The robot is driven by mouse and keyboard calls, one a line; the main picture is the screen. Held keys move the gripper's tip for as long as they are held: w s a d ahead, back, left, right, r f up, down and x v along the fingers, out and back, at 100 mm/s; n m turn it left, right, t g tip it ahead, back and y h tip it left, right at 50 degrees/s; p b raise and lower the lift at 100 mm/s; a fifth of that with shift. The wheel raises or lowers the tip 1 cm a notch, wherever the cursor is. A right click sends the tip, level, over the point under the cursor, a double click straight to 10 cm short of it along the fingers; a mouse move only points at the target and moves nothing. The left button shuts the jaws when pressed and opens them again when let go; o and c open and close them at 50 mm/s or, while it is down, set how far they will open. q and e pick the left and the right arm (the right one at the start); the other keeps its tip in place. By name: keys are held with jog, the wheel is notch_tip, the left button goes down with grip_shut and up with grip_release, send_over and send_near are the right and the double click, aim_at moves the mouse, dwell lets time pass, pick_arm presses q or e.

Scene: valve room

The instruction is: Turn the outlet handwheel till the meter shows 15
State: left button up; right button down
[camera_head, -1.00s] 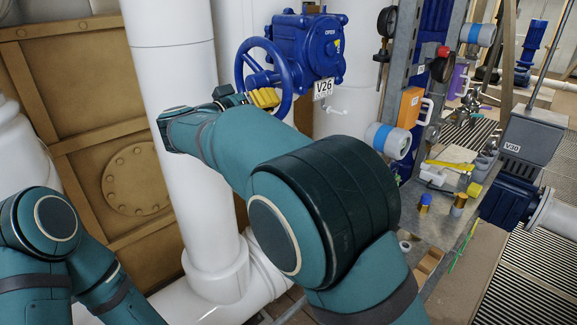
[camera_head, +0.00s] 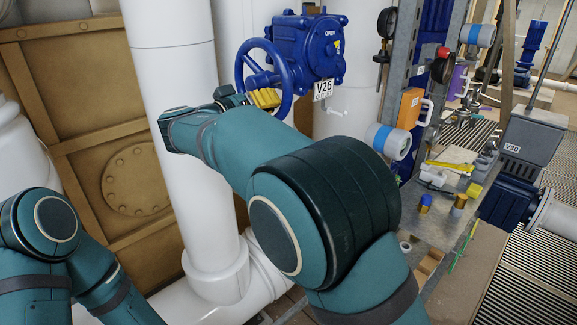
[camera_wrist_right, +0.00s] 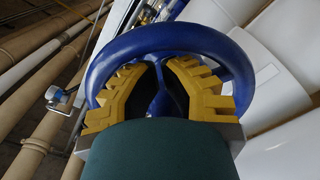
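A blue handwheel (camera_head: 243,64) sits on the blue gearbox (camera_head: 305,50) with the label V26. My right gripper (camera_head: 264,97) is at the lower part of the wheel, its yellow fingers overlapping the rim. In the right wrist view, the right gripper (camera_wrist_right: 163,72) has its two fingers apart, one on each side of a blue spoke. The handwheel's rim (camera_wrist_right: 160,38) arches beyond them. I cannot tell whether the fingers touch the wheel. My left arm shows at the lower left, but its gripper is out of view. I see no readable meter value.
A thick white vertical pipe (camera_head: 175,60) stands left of the wheel. A metal shelf (camera_head: 432,228) with tools and small parts is at the right. An orange box (camera_head: 409,108) and a round dark gauge (camera_head: 387,22) are on the frame above it.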

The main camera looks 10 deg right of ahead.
dwell(0.4)
jog(key=shift+s+d+r, duration=0.15)
jog(key=shift+r, duration=0.25)
jog(key=shift+s+d+r, duration=0.1)
jog(key=shift+s+r, duration=0.05)
jog(key=shift+r, duration=0.2)
jog(key=shift+s+d+r, duration=0.1)
jog(key=shift+s+r, duration=0.05)
jog(key=shift+r, duration=0.8)
